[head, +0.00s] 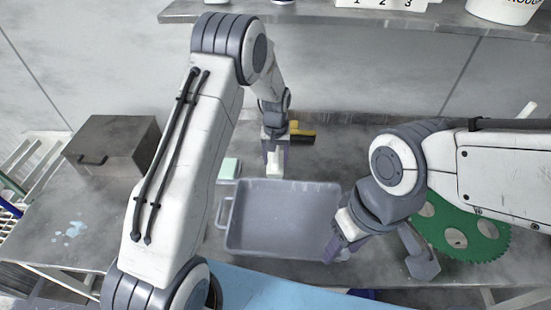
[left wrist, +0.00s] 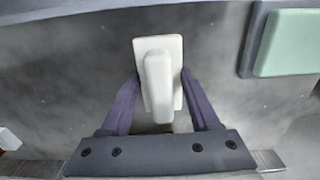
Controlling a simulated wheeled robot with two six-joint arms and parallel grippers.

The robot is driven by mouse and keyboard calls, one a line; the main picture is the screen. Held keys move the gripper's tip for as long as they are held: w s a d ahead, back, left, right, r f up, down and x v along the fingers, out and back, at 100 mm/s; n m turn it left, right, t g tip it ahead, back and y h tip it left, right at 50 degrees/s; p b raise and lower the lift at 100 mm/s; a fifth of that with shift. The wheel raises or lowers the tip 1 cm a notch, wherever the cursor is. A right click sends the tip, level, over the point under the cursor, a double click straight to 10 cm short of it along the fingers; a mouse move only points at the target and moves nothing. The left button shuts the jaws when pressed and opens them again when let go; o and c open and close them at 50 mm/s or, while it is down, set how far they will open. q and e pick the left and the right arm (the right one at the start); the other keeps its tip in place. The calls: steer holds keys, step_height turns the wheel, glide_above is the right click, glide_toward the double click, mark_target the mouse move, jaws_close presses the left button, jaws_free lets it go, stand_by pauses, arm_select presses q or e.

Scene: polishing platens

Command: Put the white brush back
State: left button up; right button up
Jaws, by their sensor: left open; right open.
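The white brush (left wrist: 158,80), a flat white plate with a raised white handle, lies on the grey metal bench in the left wrist view. In the head view it shows (head: 272,163) just behind the grey tray, partly hidden by my left gripper. My left gripper (head: 275,160) points down over it. In the left wrist view its two purple fingers (left wrist: 158,95) are apart, one on each side of the handle; I cannot tell whether they touch it. My right gripper (head: 338,246) is open and empty at the right edge of the tray.
The empty grey tray (head: 232,240) stands mid-bench. A yellow-and-black brush (head: 300,133) lies behind my left gripper, and a pale green block (head: 229,168) left of it. A green toothed disc (head: 465,235) is at right, a metal box (head: 110,145) at left. A shelf (head: 350,20) runs along the back.

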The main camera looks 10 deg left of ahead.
mark_target(276, 155)
arm_select(q)
step_height(276, 155, up, 12)
steer(key=s+d+r+m, duration=0.2)
steer(key=s+d+r, duration=0.3)
steer(key=s+d, duration=0.15)
steer(key=s+d+r+m, duration=0.1)
steer(key=s+m, duration=0.1)
steer(key=s, duration=0.7)
steer(key=s+d+r+m+p, duration=0.1)
steer(key=s+r+m, duration=0.1)
steer(key=s, duration=0.6)
steer(key=s+d+r+m+h+p, duration=0.1)
steer(key=s+d+m, duration=0.1)
steer(key=s, duration=0.7)
steer(key=shift+s+r+m, duration=0.35)
steer(key=shift+m, duration=0.35)
